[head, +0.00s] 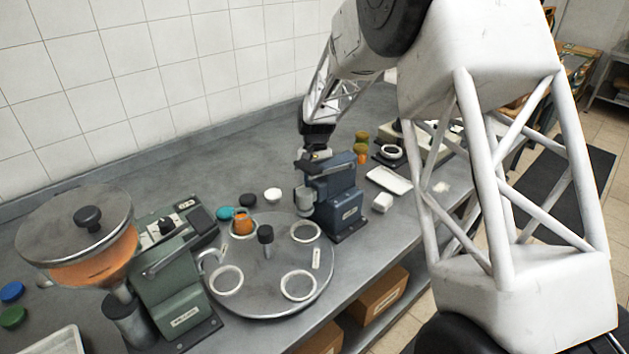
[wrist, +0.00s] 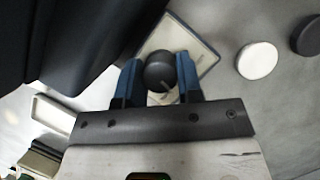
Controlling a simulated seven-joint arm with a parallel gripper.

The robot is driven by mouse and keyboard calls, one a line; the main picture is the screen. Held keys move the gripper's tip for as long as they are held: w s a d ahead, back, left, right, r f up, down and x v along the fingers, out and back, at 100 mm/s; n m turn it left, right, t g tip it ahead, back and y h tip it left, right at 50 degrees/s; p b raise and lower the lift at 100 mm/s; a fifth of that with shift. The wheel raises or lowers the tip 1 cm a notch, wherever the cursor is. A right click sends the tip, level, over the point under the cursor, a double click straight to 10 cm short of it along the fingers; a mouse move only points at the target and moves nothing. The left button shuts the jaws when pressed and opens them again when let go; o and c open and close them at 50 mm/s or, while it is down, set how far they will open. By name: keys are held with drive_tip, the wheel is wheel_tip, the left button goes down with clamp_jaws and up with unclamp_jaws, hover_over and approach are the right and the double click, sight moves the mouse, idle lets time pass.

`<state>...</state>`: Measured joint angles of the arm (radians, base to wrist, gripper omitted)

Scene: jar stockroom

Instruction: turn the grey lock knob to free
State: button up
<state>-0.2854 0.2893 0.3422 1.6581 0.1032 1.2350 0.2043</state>
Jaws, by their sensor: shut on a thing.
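The grey lock knob (wrist: 160,71) is dark and round in the wrist view, with a pale line on its lower edge. It sits over a light-framed plate (wrist: 197,47). My gripper (wrist: 160,82) has its blue fingers on either side of the knob and is shut on it. In the head view my gripper (head: 313,155) is at the top of the blue-grey machine (head: 338,195). The knob cannot be made out there. What the knob's line points to on the plate cannot be read.
A round turntable (head: 270,262) with several white rings stands in front of the machine. A green machine with an orange-filled hopper (head: 172,270) is at left. A white lid (wrist: 257,60) and a dark lid (wrist: 309,36) lie close by. A white tray (head: 390,180) lies to the right.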

drive_tip(key=m+y, duration=0.1)
drive_tip(key=m, duration=0.2)
drive_tip(key=m+y, duration=0.1)
drive_tip(key=m, duration=0.3)
drive_tip(key=shift+d+t+y, duration=0.1)
drive_tip(key=shift+t+y, duration=0.3)
idle(0.3)
drive_tip(key=o, duration=0.9)
drive_tip(key=shift+r, duration=0.1)
drive_tip(key=shift+v, duration=3.85)
